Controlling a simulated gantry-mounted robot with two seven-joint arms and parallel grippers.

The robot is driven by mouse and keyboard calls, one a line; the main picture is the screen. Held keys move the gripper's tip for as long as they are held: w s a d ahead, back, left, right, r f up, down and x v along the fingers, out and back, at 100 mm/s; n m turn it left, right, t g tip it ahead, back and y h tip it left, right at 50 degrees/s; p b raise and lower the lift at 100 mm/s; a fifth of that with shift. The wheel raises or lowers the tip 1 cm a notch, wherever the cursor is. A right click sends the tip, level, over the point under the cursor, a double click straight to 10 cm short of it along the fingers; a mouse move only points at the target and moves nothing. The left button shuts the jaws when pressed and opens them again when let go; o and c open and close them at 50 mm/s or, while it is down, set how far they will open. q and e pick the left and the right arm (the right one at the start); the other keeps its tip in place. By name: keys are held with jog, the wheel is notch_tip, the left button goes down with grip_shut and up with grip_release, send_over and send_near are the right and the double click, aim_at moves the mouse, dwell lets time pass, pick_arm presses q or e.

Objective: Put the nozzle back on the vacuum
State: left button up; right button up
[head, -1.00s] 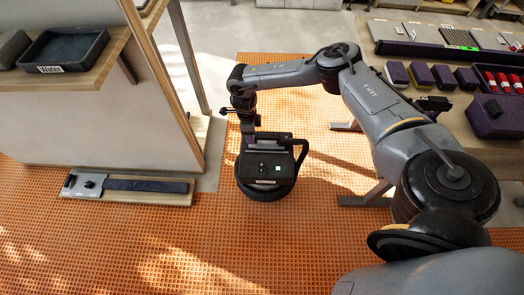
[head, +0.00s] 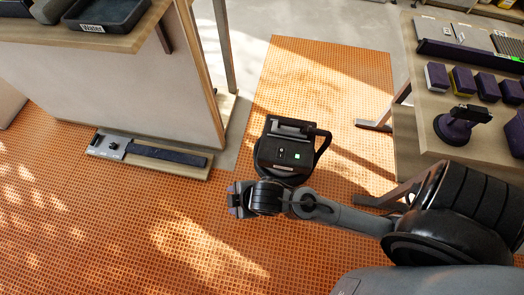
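The black vacuum-like unit (head: 285,150) stands upright on the orange tiled floor. It has a round base, a boxy top with a lit green square, and a black handle on its right side. I cannot pick out a nozzle with certainty. My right gripper (head: 236,199) is low in front of the unit, to its lower left in the head view. Its forearm and wrist overlap the unit's front edge. The fingers are small and seen from above, so their opening cannot be judged. I see nothing clearly held. My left gripper is not in view.
A wooden board (head: 195,170) with a grey-and-black flat tool (head: 110,146) lies on the floor at left, beside a cabinet. A workbench at right holds purple blocks (head: 488,86) and a purple round-based tool (head: 462,122). Floor at lower left is clear.

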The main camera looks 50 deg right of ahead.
jog(key=s+d+m+g+h, duration=0.1)
jog(key=s+d+m+g, duration=0.1)
jog(key=s+d+m, duration=0.6)
jog(key=shift+s+d+h, duration=0.2)
jog(key=shift+d+h, duration=0.2)
jog(key=shift+d, duration=0.25)
notch_tip(320, 180, up, 59)
jog(key=p, duration=5.9)
notch_tip(320, 180, down, 75)
jog(key=b, duration=7.5)
